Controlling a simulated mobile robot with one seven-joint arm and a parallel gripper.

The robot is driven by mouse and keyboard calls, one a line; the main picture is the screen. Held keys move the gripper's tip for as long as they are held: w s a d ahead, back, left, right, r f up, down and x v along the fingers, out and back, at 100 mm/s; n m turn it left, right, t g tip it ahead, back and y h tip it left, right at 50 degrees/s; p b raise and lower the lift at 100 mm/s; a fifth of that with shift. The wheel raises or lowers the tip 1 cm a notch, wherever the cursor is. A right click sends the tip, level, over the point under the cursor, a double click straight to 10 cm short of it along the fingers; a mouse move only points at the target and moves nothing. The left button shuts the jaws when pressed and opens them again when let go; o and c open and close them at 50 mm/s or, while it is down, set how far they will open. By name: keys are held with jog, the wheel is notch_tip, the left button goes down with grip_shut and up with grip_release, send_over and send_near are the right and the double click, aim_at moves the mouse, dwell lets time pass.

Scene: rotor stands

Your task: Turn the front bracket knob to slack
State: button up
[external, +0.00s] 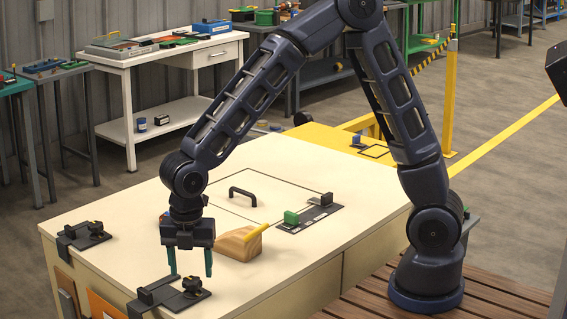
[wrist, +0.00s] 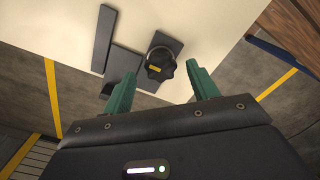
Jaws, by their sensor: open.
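The front bracket (external: 158,293) is a dark plate clamped at the near table edge, with a black lobed knob (external: 192,285) on its right part. In the wrist view the knob (wrist: 160,63) has a yellow mark on its top and sits on a dark plate beside the table edge. My gripper (external: 190,268) points down above the front bracket, its green fingers apart and empty. In the wrist view the fingertips (wrist: 161,78) stand either side of the knob in the picture. I cannot see contact.
A second, similar bracket (external: 84,235) sits at the table's left corner. A wooden block (external: 240,246) with a yellow handle stands just right of my gripper. Behind are a black handle (external: 243,191) on a panel and a dark plate with a green block (external: 291,217).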

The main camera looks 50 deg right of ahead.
aim_at(192, 278)
notch_tip(192, 278, up, 9)
jog(key=shift+f, duration=0.2)
dwell(0.3)
jog(key=w+d+r+m+t, duration=0.1)
jog(key=w+d+r+m, duration=0.2)
jog(key=d, duration=0.6)
jog(key=d+r+m+t, duration=0.1)
jog(key=d+r+m, duration=0.3)
jog(key=d, duration=0.5)
jog(key=w+d+r+m, duration=0.2)
jog(key=d+m, duration=0.3)
jog(key=d, duration=0.4)
jog(key=s+d+m+t, duration=0.1)
jog(key=s+d+m, duration=0.3)
jog(key=d, duration=0.3)
jog(key=s+d+r+m, duration=0.1)
jog(key=s+d+m, duration=0.3)
jog(key=d, duration=0.3)
jog(key=s+d+m+t, duration=0.1)
jog(key=s+d+m, duration=0.3)
jog(key=d, duration=0.4)
jog(key=shift+r+m+t, duration=0.2)
jog(key=shift+m+t, duration=0.1)
jog(key=shift+m, duration=0.6)
